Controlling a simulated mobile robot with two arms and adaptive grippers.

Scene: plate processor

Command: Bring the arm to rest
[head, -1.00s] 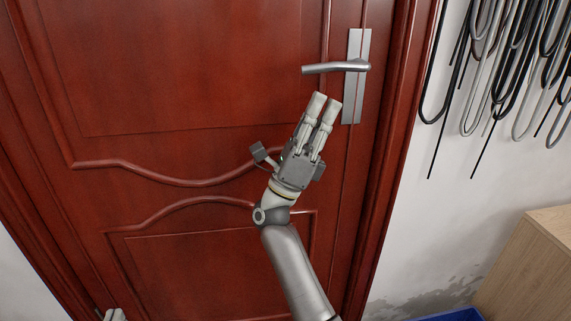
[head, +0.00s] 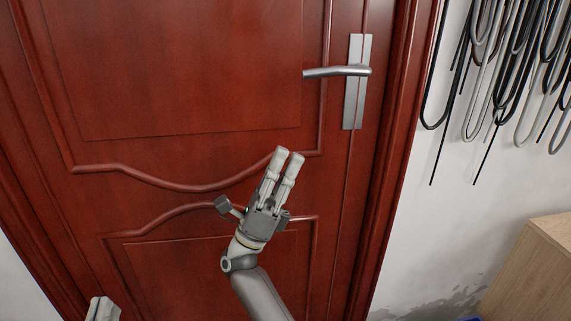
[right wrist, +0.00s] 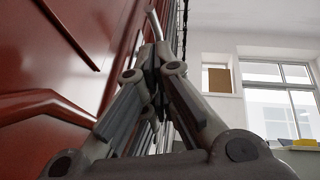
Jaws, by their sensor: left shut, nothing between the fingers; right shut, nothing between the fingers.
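My right gripper (head: 289,156) is in front of the red door in the head view, below and left of the door handle. It is shut and empty, with its fingers pointing up. In the right wrist view its fingers (right wrist: 158,62) come together beside the door. My left gripper (head: 103,303) shows only in part at the bottom left of the head view; its fingers are shut and nothing shows in them.
The red door (head: 190,70) looks closed and fills most of the head view. Its metal handle (head: 338,72) is above my right gripper. Black and grey cables (head: 500,70) hang on the white wall at right. A wooden cabinet (head: 535,270) stands at lower right.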

